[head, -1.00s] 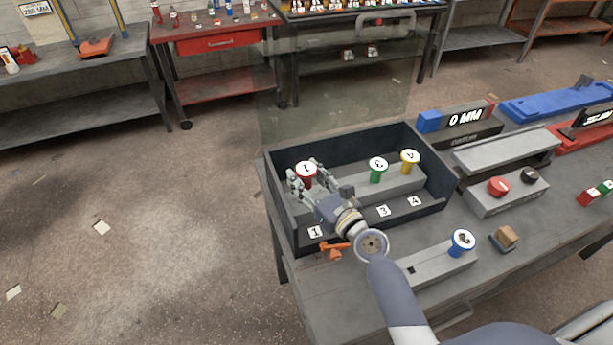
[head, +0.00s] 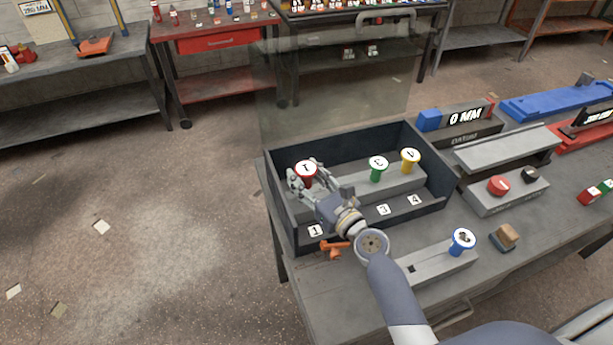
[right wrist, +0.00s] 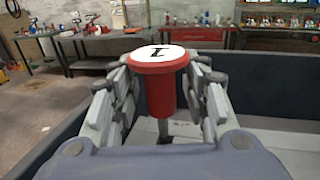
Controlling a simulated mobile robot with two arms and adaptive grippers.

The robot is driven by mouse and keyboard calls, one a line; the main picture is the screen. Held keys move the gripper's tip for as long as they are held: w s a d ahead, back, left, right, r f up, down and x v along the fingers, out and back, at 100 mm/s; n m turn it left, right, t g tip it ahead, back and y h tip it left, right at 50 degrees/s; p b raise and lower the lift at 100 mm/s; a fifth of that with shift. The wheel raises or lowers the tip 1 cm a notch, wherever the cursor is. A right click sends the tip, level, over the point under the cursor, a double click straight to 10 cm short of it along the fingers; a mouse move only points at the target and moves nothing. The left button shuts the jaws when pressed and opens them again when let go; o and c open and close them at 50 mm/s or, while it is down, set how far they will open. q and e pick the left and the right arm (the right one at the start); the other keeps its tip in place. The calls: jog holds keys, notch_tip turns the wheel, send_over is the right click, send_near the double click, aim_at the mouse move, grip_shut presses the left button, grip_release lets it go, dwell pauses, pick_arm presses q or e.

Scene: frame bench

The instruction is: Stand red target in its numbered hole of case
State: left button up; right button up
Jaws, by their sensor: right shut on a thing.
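The red target (head: 306,169) has a white top marked 1 and is upright at the left end of the case (head: 435,205). My right gripper (head: 307,181) is shut on its red body, below the wide head. In the right wrist view the red target (right wrist: 160,85) is between the two fingers, with a thin grey stem below it. I cannot tell whether the stem is in a hole. The label 1 (head: 316,231) is on the case's front ledge at the left. My left gripper is not in view.
A green target (head: 378,170) and a yellow target (head: 410,161) stand in the case to the right. A blue target (head: 462,240) stands in a grey block in front. A clear panel (head: 335,100) rises behind the case. An orange item (head: 334,250) lies near the case's front.

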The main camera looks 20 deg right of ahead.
jog(key=shift+f+b, duration=2.15)
jog(key=shift+f, duration=0.3)
jog(key=o, duration=1.2)
jog(key=shift+s+f, duration=0.1)
jog(key=shift+s+f, duration=0.1)
jog(key=shift+s, duration=0.15)
jog(key=v, duration=1.1)
jog(key=shift+s+d+r, duration=0.15)
jog(key=shift+r, duration=0.15)
